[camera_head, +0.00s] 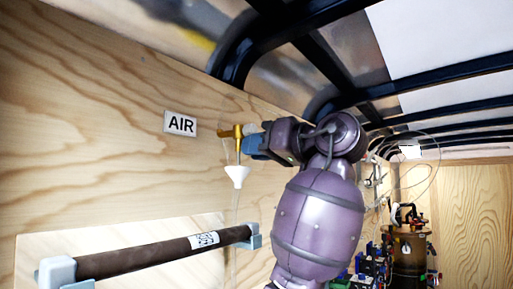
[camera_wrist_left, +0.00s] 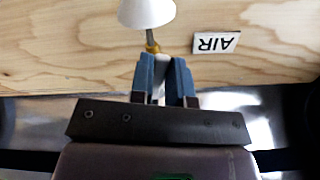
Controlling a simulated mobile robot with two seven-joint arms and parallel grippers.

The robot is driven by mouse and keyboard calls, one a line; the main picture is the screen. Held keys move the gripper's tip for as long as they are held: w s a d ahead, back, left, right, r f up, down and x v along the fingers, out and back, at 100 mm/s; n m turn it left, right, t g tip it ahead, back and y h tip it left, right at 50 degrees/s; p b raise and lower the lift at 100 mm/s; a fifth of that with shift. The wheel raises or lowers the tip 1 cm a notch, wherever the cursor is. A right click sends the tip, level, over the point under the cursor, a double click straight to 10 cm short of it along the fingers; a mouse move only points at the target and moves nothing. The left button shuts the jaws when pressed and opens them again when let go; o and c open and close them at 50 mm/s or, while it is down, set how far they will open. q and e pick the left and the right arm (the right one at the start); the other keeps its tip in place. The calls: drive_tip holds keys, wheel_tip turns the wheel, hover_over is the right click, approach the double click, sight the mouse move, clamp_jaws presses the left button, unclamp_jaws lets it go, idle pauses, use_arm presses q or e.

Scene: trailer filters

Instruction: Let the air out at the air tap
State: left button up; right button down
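The brass air tap (camera_head: 231,131) sticks out of the wooden wall, right of the AIR label (camera_head: 180,123). A pale handle piece (camera_head: 253,127) shows on its right side. A white funnel (camera_head: 237,175) hangs below the tap with a clear tube under it. My left gripper (camera_head: 250,143) is at the tap, its blue fingers around the pale handle. In the left wrist view the two fingers (camera_wrist_left: 166,68) stand close together with the pale piece between them. They look closed on it, though contact is partly hidden. My right gripper is not in view.
A dark filter tube (camera_head: 150,257) lies in grey holders low on the wall. A brown canister (camera_head: 408,245) and blue parts (camera_head: 372,262) stand at the right. Thin clear tubing (camera_head: 433,165) loops near the far wall. Black roof ribs (camera_head: 440,75) run overhead.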

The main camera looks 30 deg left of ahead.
use_arm(q)
clamp_jaws()
drive_tip(key=shift+s+m, duration=0.1)
drive_tip(key=shift+m, duration=0.2)
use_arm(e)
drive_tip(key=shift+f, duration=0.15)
use_arm(q)
drive_tip(key=r+m, duration=0.1)
drive_tip(key=m, duration=0.2)
drive_tip(key=s+m+b, duration=0.1)
drive_tip(key=m, duration=0.3)
drive_tip(key=s+r+m+b, duration=0.1)
drive_tip(key=m, duration=0.2)
drive_tip(key=shift+s+a+r+m, duration=0.2)
drive_tip(key=shift+r+m, duration=0.1)
drive_tip(key=shift+m, duration=0.1)
drive_tip(key=m, duration=0.1)
drive_tip(key=r+m, duration=0.1)
drive_tip(key=m, duration=0.1)
drive_tip(key=shift+s, duration=0.1)
drive_tip(key=shift+m, duration=0.3)
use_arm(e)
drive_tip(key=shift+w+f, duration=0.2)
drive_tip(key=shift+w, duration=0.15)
use_arm(q)
drive_tip(key=shift+r, duration=0.15)
drive_tip(key=o, duration=0.7)
unclamp_jaws()
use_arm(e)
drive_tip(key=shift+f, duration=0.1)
